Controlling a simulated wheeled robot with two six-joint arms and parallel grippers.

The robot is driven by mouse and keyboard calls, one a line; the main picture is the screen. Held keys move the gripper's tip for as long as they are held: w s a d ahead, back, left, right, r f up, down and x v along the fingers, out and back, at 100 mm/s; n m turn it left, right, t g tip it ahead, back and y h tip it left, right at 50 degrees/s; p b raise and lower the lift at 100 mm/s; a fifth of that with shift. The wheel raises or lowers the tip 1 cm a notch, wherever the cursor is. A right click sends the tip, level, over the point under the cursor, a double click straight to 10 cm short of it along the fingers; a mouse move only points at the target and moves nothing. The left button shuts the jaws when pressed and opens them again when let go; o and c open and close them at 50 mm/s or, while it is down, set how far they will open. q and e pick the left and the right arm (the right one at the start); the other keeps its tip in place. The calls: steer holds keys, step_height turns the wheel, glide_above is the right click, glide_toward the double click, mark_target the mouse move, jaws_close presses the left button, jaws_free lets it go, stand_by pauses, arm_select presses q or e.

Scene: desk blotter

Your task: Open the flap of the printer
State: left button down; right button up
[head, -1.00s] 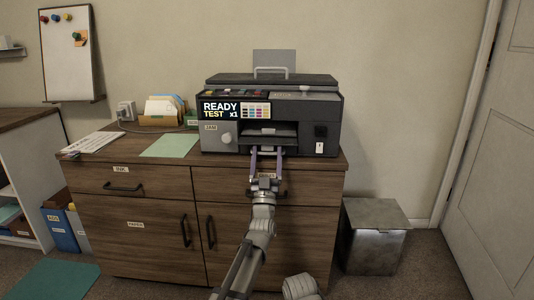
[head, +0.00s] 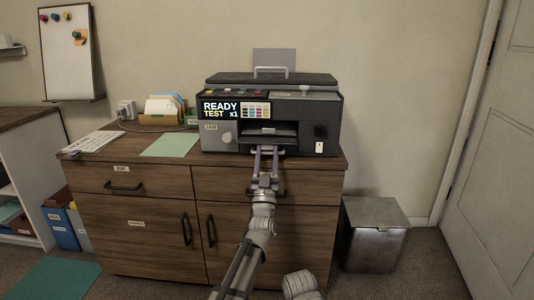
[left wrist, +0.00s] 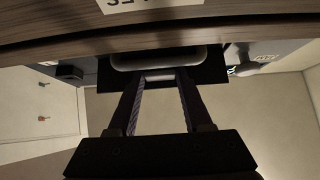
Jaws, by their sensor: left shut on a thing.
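The dark grey printer (head: 320,112) stands on the wooden cabinet, with a READY TEST x1 display on its front left. Its lid has a metal handle on top. A front opening holds a grey ledge (head: 268,131). My left gripper (head: 266,149) points at the lower edge of this opening, its fingers narrowed. In the left wrist view the fingertips (left wrist: 160,78) meet at a pale bar (left wrist: 158,61) on the printer's front and are shut on it. The fingers hide part of the bar. My right gripper is not in view.
The cabinet (head: 145,200) has drawers and doors with dark handles. A metal bin (head: 372,240) stands on the floor at right.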

arm_select(q)
steer(key=r+g+p, duration=0.1)
steer(key=p, duration=0.1)
steer(key=r+g+p, duration=0.1)
steer(key=p, duration=0.2)
steer(key=shift+s+r+g, duration=0.1)
steer(key=shift+s+g, duration=0.2)
steer(key=shift+s, duration=0.05)
steer(key=shift+g+p, duration=0.3)
steer(key=shift+p, duration=0.2)
steer(key=shift+c, duration=1.6)
jaws_free()
steer(key=shift+f, duration=0.2)
steer(key=b+v, duration=0.3)
steer(key=v, duration=0.4)
steer(key=shift+s+f+b, duration=0.15)
steer(key=shift+s+b, duration=0.2)
